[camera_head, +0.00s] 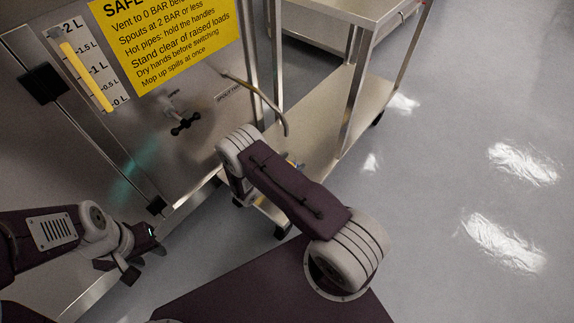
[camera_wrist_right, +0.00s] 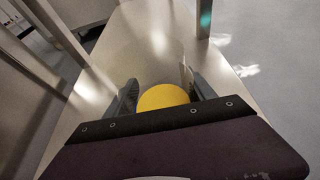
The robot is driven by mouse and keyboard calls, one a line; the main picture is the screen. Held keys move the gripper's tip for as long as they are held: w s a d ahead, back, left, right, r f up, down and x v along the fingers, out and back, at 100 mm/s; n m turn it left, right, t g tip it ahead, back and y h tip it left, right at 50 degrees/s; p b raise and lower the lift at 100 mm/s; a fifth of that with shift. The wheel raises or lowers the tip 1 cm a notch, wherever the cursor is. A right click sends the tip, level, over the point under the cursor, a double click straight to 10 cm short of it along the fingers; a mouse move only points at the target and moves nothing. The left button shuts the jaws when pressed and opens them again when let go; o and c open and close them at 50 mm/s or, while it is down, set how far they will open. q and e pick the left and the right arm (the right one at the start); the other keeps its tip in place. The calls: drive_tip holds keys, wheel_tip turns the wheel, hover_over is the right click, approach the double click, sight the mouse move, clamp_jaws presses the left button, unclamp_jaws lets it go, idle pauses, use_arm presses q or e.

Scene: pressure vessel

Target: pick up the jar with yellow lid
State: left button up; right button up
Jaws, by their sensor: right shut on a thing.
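The yellow lid of the jar (camera_wrist_right: 163,97) shows in the right wrist view, between the two fingers of my right gripper (camera_wrist_right: 159,85). The right gripper is shut on the jar. The jar's body looks clear and its outline is faint against the shelf. In the head view my right arm hides the jar and most of the right gripper. My left gripper (camera_head: 146,252) is at the lower left in the head view, away from the jar. Its fingers are dark and small, and I cannot tell whether they are open.
The metal cart's lower shelf (camera_head: 318,126) lies around the right gripper, with upright legs (camera_head: 360,75) close by. A steel vessel panel with a yellow safety sign (camera_head: 170,40), a black-handled valve (camera_head: 185,123) and a bent spout (camera_head: 270,103) stands left. Grey floor is clear at right.

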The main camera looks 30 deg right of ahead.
sight(291, 155)
wheel_tip(291, 155, up, 4)
drive_tip(key=p, duration=0.3)
drive_tip(key=shift+r, duration=0.25)
drive_tip(key=s+d+r+p, duration=0.5)
drive_tip(key=s+r+p, duration=0.1)
drive_tip(key=s, duration=0.4)
drive_tip(key=shift+d+r+p, duration=0.25)
drive_tip(key=shift+d+p, duration=0.1)
drive_tip(key=shift+p, duration=0.2)
